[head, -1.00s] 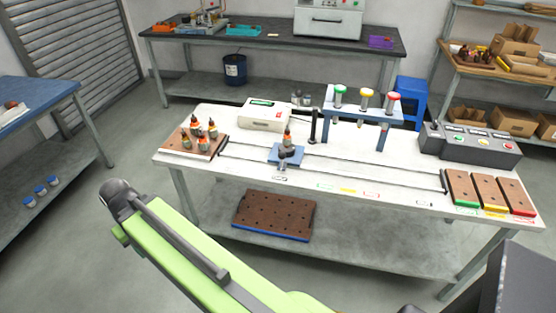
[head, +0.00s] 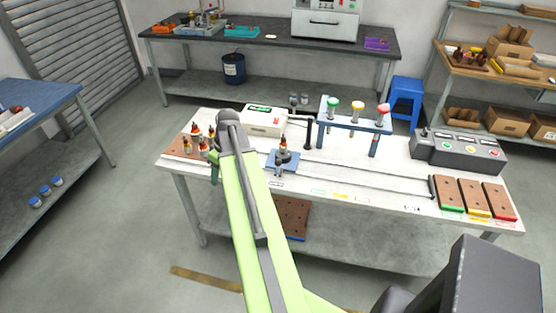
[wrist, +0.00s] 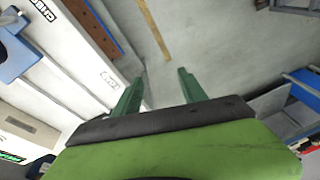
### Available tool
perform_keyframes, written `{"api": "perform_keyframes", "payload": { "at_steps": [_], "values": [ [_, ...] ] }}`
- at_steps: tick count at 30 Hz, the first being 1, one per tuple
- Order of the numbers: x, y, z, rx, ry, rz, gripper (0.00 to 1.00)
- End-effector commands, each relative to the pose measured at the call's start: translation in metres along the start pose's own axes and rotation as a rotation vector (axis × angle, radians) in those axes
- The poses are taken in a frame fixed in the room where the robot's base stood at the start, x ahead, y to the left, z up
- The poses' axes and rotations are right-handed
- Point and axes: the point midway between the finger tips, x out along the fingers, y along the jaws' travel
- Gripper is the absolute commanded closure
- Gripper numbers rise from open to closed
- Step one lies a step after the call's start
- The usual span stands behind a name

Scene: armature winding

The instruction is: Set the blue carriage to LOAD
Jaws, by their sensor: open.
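The blue carriage (head: 284,161) sits on the rails near the left-middle of the white bench, with an armature (head: 283,146) standing upright on it. In the wrist view, part of a blue block, likely the carriage (wrist: 14,58), shows at the left edge. My green arm reaches over the bench's front edge, left of the carriage. My gripper shows open and empty in the wrist view (wrist: 158,90), with floor between its two green fingers. In the head view its fingers are mostly hidden by my arm.
Armatures on a brown board (head: 178,148) stand left of my arm. A white tester box (head: 264,121), a blue stand with coloured knobs (head: 354,120) and a grey control box (head: 459,149) are behind the rails. Three brown plates (head: 472,197) lie at right.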

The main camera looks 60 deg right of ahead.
Motion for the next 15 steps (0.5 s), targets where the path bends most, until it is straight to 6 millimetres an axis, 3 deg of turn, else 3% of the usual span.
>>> {"api": "perform_keyframes", "payload": {
  "at_steps": [1,3,6,10,15],
  "values": [
    [-0.035,0.045,0.022,0.009,0.033,0.008,0.51],
    [-0.063,0.094,0.057,-0.005,0.078,0.023,0.51],
    [-0.097,0.147,0.106,-0.025,0.132,0.053,0.51],
    [-0.126,0.187,0.155,-0.048,0.174,0.089,0.51],
    [-0.135,0.202,0.178,-0.062,0.191,0.108,0.51]
  ]
}}
